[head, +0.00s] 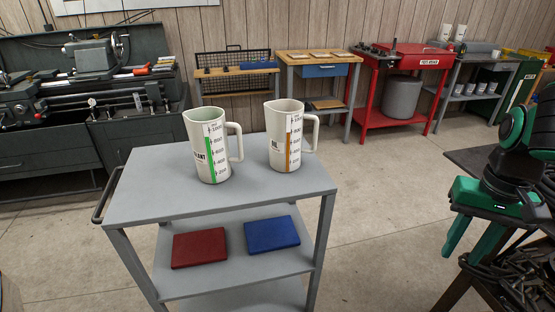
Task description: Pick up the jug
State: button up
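Two white measuring jugs stand upright on the top of a grey cart (140,205). The left jug (207,150) has a green scale band and lettering ending in "LANT"; its handle points right. The right jug (284,135) has an orange band and the word "OIL"; its handle also points right. The two jugs stand apart, with a gap between them. My gripper (463,256), green and black, is at the right edge, well to the right of the cart and touching neither jug. Its two green fingers point down and are spread apart, with nothing seen between them.
A red binder-like item (199,248) and a blue one (271,234) lie on the cart's lower shelf. A dark table with metal parts (515,285) is under my gripper. A lathe (90,95) and a red workbench (425,65) stand behind. Floor between is clear.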

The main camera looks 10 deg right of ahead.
aim_at(284, 118)
jog(key=u, duration=0.15)
jog(key=k, duration=0.85)
jog(key=u, duration=0.1)
